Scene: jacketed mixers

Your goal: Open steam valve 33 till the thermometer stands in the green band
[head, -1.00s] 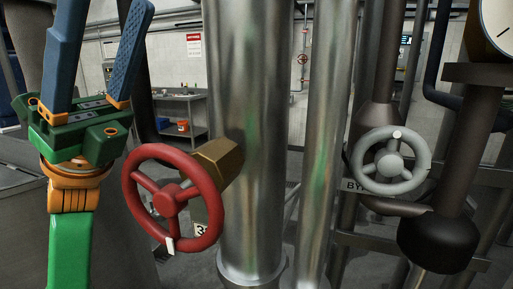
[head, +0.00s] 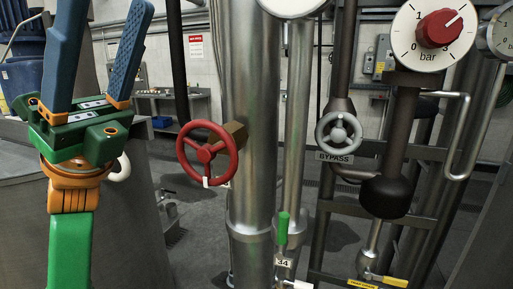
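A red handwheel (head: 205,152) with a white mark at its bottom rim sits on a brass body (head: 236,134) on the thick steel pipe (head: 250,90). My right gripper is out of view. No thermometer with a green band is readable; a round dial (head: 292,5) at the top middle is cut off by the frame.
A grey handwheel (head: 338,135) is labelled BYPASS. A green-handled valve (head: 283,228) has tag 34. A bar dial with a red knob (head: 438,28) is at upper right, another dial (head: 504,35) beside it. A grey tank (head: 120,220) stands at left.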

